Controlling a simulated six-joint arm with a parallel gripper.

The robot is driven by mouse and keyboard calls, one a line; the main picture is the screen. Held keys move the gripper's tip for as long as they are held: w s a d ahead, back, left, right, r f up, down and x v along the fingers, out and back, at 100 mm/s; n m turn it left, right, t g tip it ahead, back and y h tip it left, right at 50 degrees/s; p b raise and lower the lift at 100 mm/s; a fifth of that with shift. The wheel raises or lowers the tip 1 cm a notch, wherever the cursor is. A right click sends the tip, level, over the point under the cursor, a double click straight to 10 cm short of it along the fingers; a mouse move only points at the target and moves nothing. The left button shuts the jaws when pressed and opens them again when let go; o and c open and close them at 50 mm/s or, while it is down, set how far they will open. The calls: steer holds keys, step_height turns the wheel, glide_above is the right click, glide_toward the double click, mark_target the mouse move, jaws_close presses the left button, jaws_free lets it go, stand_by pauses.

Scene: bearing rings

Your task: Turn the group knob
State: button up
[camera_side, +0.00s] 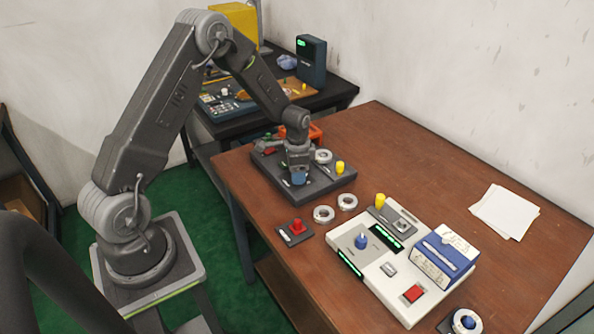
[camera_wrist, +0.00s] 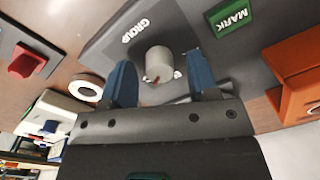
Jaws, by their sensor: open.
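The group knob (camera_wrist: 159,63) is a light grey cylinder with a red pointer mark, beside the white word GROUP on a dark panel (camera_wrist: 100,45). My gripper (camera_wrist: 162,75) is open in the wrist view, with one blue finger on each side of the knob. A gap shows between the knob and each finger; I cannot tell how far the tips reach along it. In the side view my gripper (camera_side: 300,178) is low over the dark panel (camera_side: 335,184) and hides the knob.
A green MARK button (camera_wrist: 231,17) and an orange box (camera_wrist: 300,90) lie beside the knob. Two bearing rings (camera_side: 323,214) (camera_side: 347,202), a red-knobbed box (camera_side: 297,226) and a white console (camera_side: 360,262) stand nearby. Papers (camera_side: 504,212) lie at the right; the table around them is clear.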

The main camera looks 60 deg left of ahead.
steer(key=shift+c, duration=0.4)
steer(key=c, duration=0.8)
steer(key=shift+c, duration=0.2)
steer(key=shift+n, duration=0.3)
steer(key=n, duration=0.5)
steer(key=shift+n, duration=0.3)
steer(key=n, duration=0.5)
steer(key=shift+n, duration=0.4)
